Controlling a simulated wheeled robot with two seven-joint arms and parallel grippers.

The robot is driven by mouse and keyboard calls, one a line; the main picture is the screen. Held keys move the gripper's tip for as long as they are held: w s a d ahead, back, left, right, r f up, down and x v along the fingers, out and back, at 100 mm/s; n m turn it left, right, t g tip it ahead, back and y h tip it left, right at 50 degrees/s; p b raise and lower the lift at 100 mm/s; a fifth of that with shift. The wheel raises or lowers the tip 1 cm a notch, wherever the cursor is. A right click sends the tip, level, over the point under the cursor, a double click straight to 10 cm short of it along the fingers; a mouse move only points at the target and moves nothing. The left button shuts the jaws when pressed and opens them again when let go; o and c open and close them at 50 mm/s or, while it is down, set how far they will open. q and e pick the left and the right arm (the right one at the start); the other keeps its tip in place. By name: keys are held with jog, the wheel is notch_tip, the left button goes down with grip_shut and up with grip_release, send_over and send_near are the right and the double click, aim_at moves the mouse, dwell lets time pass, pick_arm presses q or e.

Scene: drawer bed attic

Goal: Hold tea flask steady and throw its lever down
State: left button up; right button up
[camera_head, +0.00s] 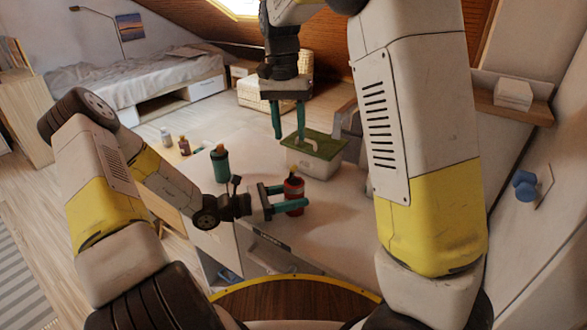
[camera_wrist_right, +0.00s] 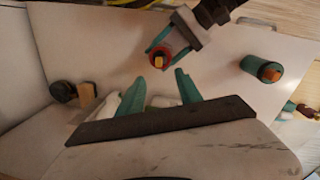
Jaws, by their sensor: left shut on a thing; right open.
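The red flask (camera_head: 294,186) stands upright on the light tabletop, with a small tan lever piece (camera_head: 292,170) raised on its dark top. My left gripper (camera_head: 300,197) is shut around the flask's body from the left, and its fingers hide part of it. In the right wrist view, the flask (camera_wrist_right: 159,65) is seen from above, between the left gripper's fingers (camera_wrist_right: 168,45). My right gripper (camera_head: 289,139) is open and empty, pointing down above and behind the flask. Its fingers (camera_wrist_right: 156,82) also show in the right wrist view, apart from the flask.
A teal bottle (camera_head: 220,166) stands left of the flask. Small bottles (camera_head: 184,146) stand farther left. The tabletop right of the flask is clear.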

aim_at(293, 166)
jog(key=f+n+h, duration=0.1)
jog(key=f+n, duration=0.2)
jog(key=n, duration=0.2)
jog(key=f+n+h, duration=0.1)
jog(key=f+n, duration=0.3)
jog(key=n, duration=0.1)
jog(key=s+d+f+n+g, duration=0.1)
jog(key=f+n, duration=0.3)
jog(key=shift+n+h, duration=0.4)
grip_shut()
